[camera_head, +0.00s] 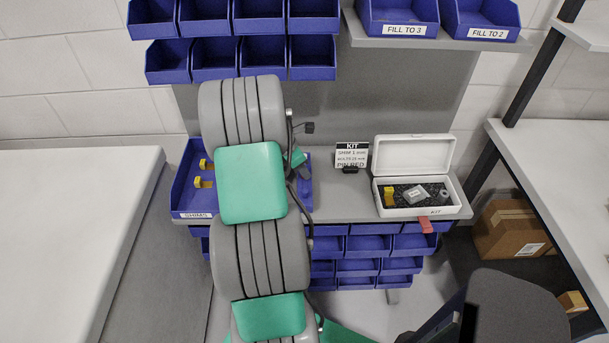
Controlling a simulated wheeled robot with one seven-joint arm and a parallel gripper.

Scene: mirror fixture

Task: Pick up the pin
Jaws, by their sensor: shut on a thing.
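No pin can be made out. My arm stands in the middle of the view, and its links cover part of the bench and of a blue bin. A card (351,156) beside the box reads KIT and PIN RED, with other lines hard to read.
A blue bin labelled SHIMS (190,196) holds yellow pieces (204,182) left of my arm. A red tab (426,225) hangs at the bench's front edge (345,218). Blue bins line the rack above and below. The bench between arm and card is partly clear.

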